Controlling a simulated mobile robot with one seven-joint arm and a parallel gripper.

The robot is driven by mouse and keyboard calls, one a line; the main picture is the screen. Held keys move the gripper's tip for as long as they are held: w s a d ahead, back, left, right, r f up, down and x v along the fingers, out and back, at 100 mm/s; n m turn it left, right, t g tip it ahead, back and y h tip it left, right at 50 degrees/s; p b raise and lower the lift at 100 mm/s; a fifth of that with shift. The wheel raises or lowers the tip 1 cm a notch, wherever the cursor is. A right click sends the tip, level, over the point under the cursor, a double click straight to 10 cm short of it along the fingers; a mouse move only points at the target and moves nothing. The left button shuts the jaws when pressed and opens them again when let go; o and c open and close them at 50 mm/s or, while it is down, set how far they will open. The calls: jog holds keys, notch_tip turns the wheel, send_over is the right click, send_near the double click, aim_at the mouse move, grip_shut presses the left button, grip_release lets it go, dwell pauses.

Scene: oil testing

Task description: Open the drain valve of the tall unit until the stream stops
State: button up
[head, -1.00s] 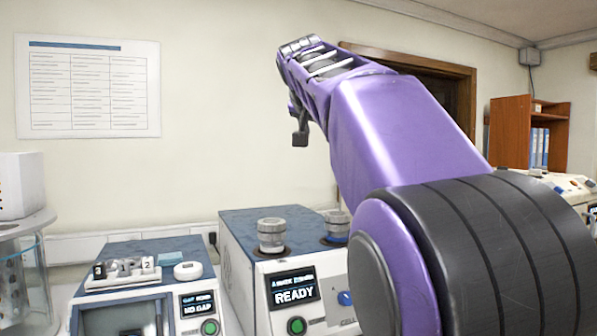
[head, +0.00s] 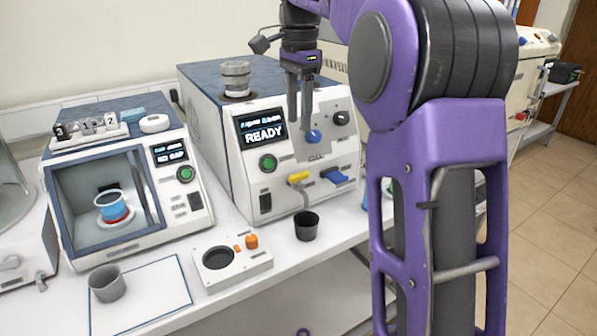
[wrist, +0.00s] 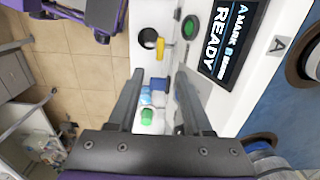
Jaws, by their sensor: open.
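The tall unit (head: 225,110) stands on the bench, white-fronted with a blue top and a lit "READY" display. Low on its front are a yellow handle or spout (head: 298,178) and a blue lever (head: 336,177); which is the drain valve I cannot tell. A black cup (head: 306,226) stands below the yellow part. My gripper (head: 299,122) points down before the unit's upper front, open and empty. In the wrist view its fingers (wrist: 160,72) are apart, with the yellow part (wrist: 160,55), black cup (wrist: 150,37) and blue lever (wrist: 158,83) beyond.
Left of the tall unit is a smaller unit (head: 130,150) holding a beaker (head: 112,207) with red liquid. A grey cup (head: 107,284), a white sheet (head: 160,298) and a white block with a round recess (head: 252,262) lie in front. My arm hides the bench at right.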

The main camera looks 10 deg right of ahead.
aim_at(299, 174)
notch_tip(299, 174, down, 12)
jog(key=b, duration=0.3)
jog(key=shift+f, duration=0.25)
grip_shut()
